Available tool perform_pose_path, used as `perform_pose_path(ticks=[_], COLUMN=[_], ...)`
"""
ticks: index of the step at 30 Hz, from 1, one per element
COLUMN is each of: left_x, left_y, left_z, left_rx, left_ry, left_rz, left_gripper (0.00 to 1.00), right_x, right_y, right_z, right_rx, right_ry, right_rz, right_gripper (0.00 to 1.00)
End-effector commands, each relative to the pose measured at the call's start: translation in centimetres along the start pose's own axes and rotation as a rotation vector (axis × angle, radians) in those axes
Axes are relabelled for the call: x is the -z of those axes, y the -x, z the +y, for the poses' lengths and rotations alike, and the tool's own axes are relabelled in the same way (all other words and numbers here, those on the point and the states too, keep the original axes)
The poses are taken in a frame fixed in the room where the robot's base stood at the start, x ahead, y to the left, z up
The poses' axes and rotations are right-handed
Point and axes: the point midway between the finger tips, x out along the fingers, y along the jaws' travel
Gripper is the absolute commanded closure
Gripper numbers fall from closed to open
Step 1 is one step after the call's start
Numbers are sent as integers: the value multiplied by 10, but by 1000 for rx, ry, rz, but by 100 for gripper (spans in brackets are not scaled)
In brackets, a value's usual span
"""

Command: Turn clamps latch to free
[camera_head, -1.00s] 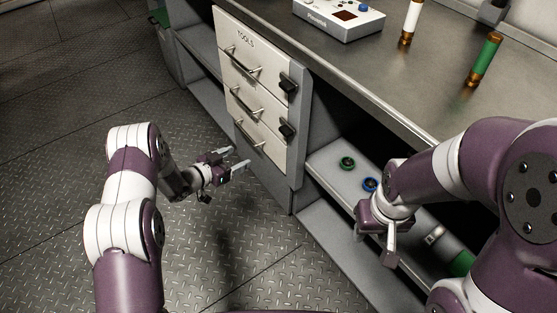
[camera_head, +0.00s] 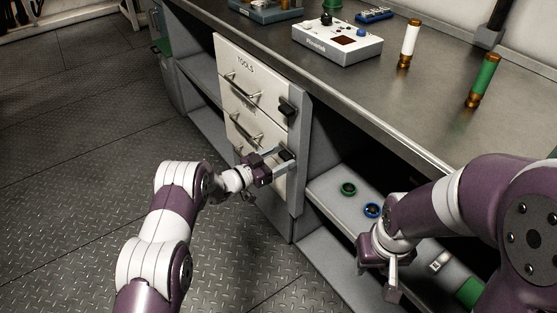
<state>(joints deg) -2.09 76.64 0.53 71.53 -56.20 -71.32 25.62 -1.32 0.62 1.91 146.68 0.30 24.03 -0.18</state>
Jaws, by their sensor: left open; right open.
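A white drawer unit labelled TOOLS (camera_head: 246,68) stands under the counter, with wire handles on its drawer fronts. A black clamp latch (camera_head: 287,111) sits on its right edge at the upper drawer. A second black latch (camera_head: 286,155) sits below it. My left gripper (camera_head: 281,159) is open at this lower latch, its fingers reaching above and below it. I cannot tell whether they touch it. The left gripper partly hides the lowest drawer. My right gripper (camera_head: 378,276) is open and empty, in front of the lower shelf on the right.
The steel counter (camera_head: 420,110) holds a white control box (camera_head: 337,42), a white cylinder (camera_head: 409,44) and a green cylinder (camera_head: 482,80). A green ring (camera_head: 348,189) and a blue ring (camera_head: 372,210) lie on the shelf. The floor at left is clear.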

Motion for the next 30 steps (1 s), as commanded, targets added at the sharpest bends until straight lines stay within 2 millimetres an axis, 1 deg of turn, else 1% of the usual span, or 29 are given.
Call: perform_pose_path(ticks=[3, 4, 5, 6, 9, 15, 20, 26, 30], left_x=[0, 0, 0, 0, 0, 0, -1, 0, 0], left_y=[0, 0, 0, 0, 0, 1, 1, 1, 1], left_z=[0, 0, 0, 0, 0, 0, 0, 0, 1], left_rx=[0, 0, 0, 0, 0, 0, 0, 0, 0], left_ry=[0, 0, 0, 0, 0, -7, -47, -168, -291], left_rz=[0, 0, 0, 0, 0, 0, -1, 0, 0], left_gripper=[28, 31, 41, 54, 84, 84, 84, 84, 84], right_x=[0, 0, 0, 0, 0, 0, 0, -1, -2], right_y=[0, 0, 0, 0, 0, 0, -2, -8, -14], right_z=[0, 0, 0, 0, 0, 0, 0, 0, 0], right_rx=[0, 0, 0, 0, 0, 0, 0, 0, 0], right_ry=[0, 0, 0, 0, 0, 0, 0, 0, 0], right_rz=[0, 0, 0, 0, 0, 0, 0, 0, 0], right_gripper=[57, 57, 57, 57, 57, 57, 57, 57, 57])
